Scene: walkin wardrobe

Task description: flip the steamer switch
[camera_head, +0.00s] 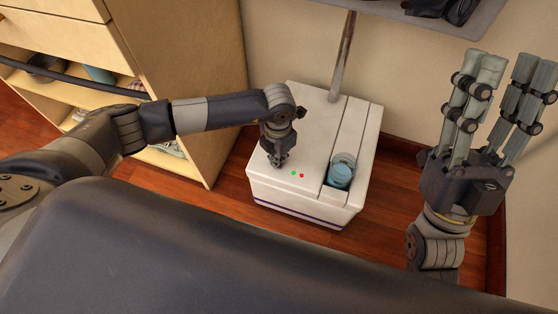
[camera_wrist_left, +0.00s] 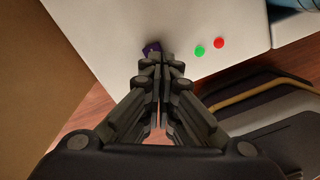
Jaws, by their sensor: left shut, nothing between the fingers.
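The white box-shaped steamer (camera_head: 310,130) stands on the floor in the head view, and its top fills much of the left wrist view (camera_wrist_left: 110,35). A green dot (camera_head: 293,173) and a red dot (camera_head: 301,175) sit side by side on its top. A small dark purple part (camera_wrist_left: 152,46), perhaps the switch, shows just past my left fingertips and is partly hidden by them. My left gripper (camera_head: 277,162) is shut and empty, pointing down at the top, left of the dots. I cannot tell whether it touches. My right gripper (camera_head: 508,65) is open and empty, fingers up, at the right.
A blue container (camera_head: 341,172) sits in a recess on the steamer's right side. A pole (camera_head: 343,55) rises from its back. A wooden shelf unit (camera_head: 185,55) stands close on the left. A grey shelf (camera_head: 425,20) juts out above. Bare wooden floor (camera_head: 275,218) lies in front.

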